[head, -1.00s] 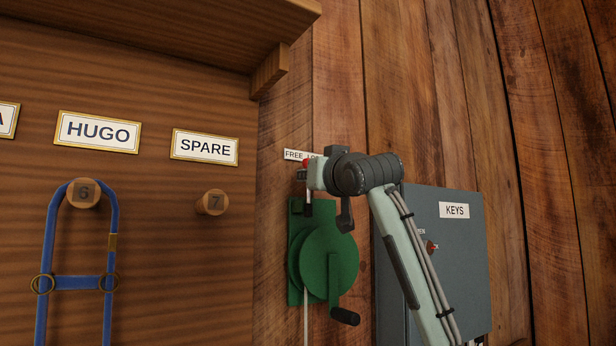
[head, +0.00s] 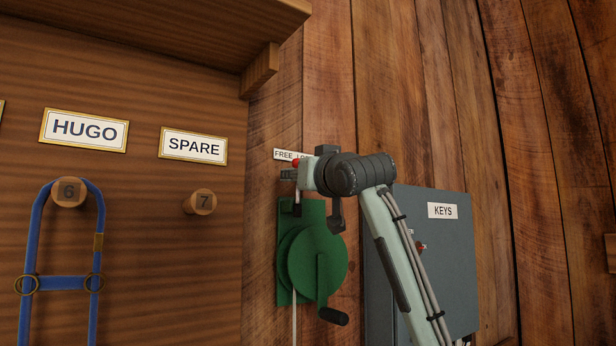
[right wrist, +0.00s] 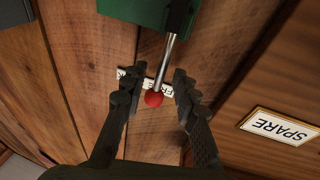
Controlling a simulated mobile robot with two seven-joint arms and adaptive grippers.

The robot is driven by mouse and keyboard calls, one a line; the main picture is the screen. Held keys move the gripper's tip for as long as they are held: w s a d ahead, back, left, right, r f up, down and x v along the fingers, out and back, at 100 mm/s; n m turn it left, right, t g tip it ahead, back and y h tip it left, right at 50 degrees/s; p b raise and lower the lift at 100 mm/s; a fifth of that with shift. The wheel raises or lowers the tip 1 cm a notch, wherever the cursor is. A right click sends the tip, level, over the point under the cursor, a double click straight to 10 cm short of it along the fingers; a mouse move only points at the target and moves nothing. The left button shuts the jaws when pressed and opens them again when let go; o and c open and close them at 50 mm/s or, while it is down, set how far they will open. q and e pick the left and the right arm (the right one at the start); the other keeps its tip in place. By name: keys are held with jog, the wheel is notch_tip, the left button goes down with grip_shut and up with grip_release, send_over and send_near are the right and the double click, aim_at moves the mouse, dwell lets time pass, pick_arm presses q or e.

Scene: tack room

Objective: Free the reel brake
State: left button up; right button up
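The green reel (head: 318,262) is fixed to the plank wall, with a crank and dark handle at its lower right. Its brake lever (right wrist: 172,55) is a metal rod ending in a red knob (right wrist: 153,98); the knob also shows in the head view (head: 296,162), partly hidden by my gripper. A white label (head: 287,155) reading FREE and, partly covered, LOCK is behind the knob. My right gripper (right wrist: 157,78) is open, with one finger on each side of the lever near the knob, and a gap shows on both sides. My left gripper is not in view.
A grey KEYS cabinet (head: 458,260) is right of the reel, partly behind my right arm. At left, a wooden board carries peg 7 (head: 202,202) under a SPARE sign (head: 194,146) and a blue halter (head: 35,240) on peg 6 (head: 69,192). A shelf (head: 200,30) overhangs the board.

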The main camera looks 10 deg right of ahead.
jog(key=v, duration=1.1)
jog(key=shift+s+d, duration=0.1)
jog(key=shift+f, duration=0.15)
